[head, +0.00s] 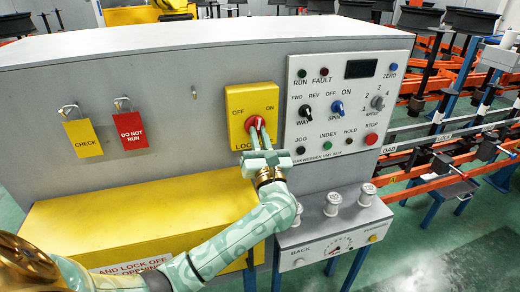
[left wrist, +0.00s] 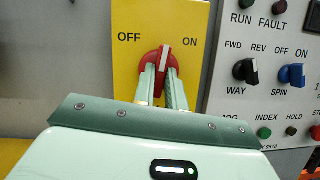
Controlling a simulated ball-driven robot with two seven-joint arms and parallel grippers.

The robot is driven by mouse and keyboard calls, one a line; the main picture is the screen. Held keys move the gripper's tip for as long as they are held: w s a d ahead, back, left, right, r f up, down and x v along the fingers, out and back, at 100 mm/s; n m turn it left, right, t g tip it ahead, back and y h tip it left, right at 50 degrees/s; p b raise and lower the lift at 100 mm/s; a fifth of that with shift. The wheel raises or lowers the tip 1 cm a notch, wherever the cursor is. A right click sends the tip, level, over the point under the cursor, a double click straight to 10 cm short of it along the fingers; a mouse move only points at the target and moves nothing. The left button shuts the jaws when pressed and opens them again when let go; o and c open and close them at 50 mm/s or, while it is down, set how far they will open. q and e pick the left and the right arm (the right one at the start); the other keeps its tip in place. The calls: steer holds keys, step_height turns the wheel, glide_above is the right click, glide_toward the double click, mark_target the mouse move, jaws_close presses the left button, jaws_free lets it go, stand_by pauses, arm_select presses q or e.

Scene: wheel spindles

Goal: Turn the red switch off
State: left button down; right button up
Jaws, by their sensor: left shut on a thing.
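The red switch (head: 256,122) is a rotary knob on a yellow plate (head: 236,103) marked OFF on the left and ON on the right. Its white pointer line stands nearly upright in the left wrist view, leaning slightly toward ON. My left gripper (head: 257,130) reaches up to the plate and is shut on the red switch (left wrist: 166,58), with one finger on each side of its grip bar. The fingers (left wrist: 162,84) hide the lower part of the knob. My right gripper is not in view.
Right of the yellow plate is a grey control panel (head: 343,70) with knobs and buttons. Yellow CHECK (head: 82,138) and red DO NOT RUN (head: 130,131) tags hang at left. A yellow ledge (head: 135,215) and a lower box with white knobs (head: 333,204) jut out below.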

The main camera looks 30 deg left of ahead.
arm_select(q)
steer(key=n+g+y+b, duration=0.1)
steer(key=n+b, duration=0.2)
steer(key=n, duration=0.1)
steer(key=n+g+y+b, duration=0.1)
steer(key=n+g+b, duration=0.1)
steer(key=n+b, duration=0.1)
steer(key=n+g+y+b, duration=0.1)
steer(key=n+g+b, duration=0.1)
steer(key=n+b, duration=0.2)
steer(key=shift+w+d+f+n, duration=0.25)
steer(key=shift+w+f+n, duration=0.05)
steer(key=shift+w, duration=0.05)
steer(key=shift+r+n+g+b, duration=0.15)
steer(key=shift+n+g+b, duration=0.35)
steer(key=shift+n+b, duration=0.35)
steer(key=shift+r+n+g+b, duration=0.15)
steer(key=shift+n+g+b, duration=0.4)
steer(key=shift+n, duration=0.5)
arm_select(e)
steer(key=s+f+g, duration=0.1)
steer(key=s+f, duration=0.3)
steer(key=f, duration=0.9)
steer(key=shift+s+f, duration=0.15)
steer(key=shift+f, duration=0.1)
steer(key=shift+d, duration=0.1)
